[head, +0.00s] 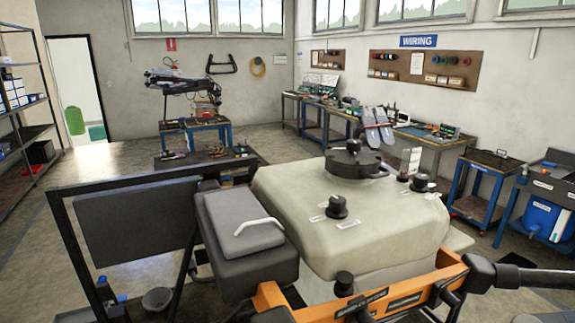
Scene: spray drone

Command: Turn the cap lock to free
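A large pale tank (375,225) fills the middle right of the head view. A round black cap (352,160) with a raised grip sits on top of the tank, toward its back. Several small black knobs stand on the tank, including one at the front (337,207) and one at the right (420,182), with small white labels beside some of them. The cap's lock and its position are too small to tell. Neither of my grippers shows in this view.
A dark grey box (240,232) with a light handle adjoins the tank's left side. An orange bar (395,290) with black fittings crosses in front. A dark panel (135,222) stands at left. Workbenches line the back wall. Open floor (105,160) lies at the back left.

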